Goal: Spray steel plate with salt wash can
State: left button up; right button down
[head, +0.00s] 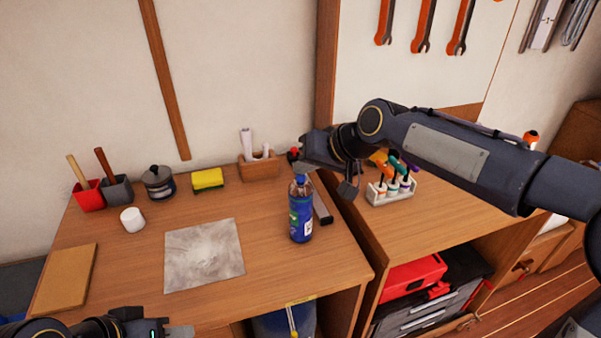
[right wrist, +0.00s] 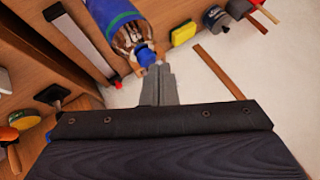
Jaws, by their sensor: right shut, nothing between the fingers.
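The steel plate (head: 203,254) lies flat on the left part of the wooden bench, grey and mottled. The salt wash can (head: 300,210), blue with a green band and a blue cap, stands upright to the right of the plate. My right gripper (head: 302,170) is shut and empty, right by the top of the can; in the right wrist view its fingertips (right wrist: 159,85) come close to the can's blue cap (right wrist: 145,56). I cannot tell whether they touch. My left gripper (head: 155,326) is at the bottom left, partly cut off, and its opening is unclear.
A yellow sponge (head: 208,180), a dark jar (head: 158,183), a white cup (head: 132,220) and a wooden holder (head: 260,166) stand around the plate. A rack of coloured tools (head: 392,189) is at right. A dark bar (head: 322,208) lies beside the can.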

notch_tip(320, 180, up, 6)
jog(key=p, duration=0.4)
jog(key=shift+p, duration=0.4)
jog(key=shift+d, duration=0.1)
jog(key=s+d+f+m+h, duration=0.2)
jog(key=s+d+f+h, duration=0.1)
jog(key=s+d, duration=1.15)
jog(key=s+d+f, duration=0.2)
jog(key=s+f, duration=0.2)
jog(key=s, duration=0.3)
jog(key=s+d+f+m, duration=0.1)
jog(key=s+d+f, duration=0.2)
jog(key=s, duration=0.4)
jog(key=shift+s+f+h, duration=0.3)
jog(key=shift+s+f, duration=0.05)
jog(key=shift+f, duration=0.5)
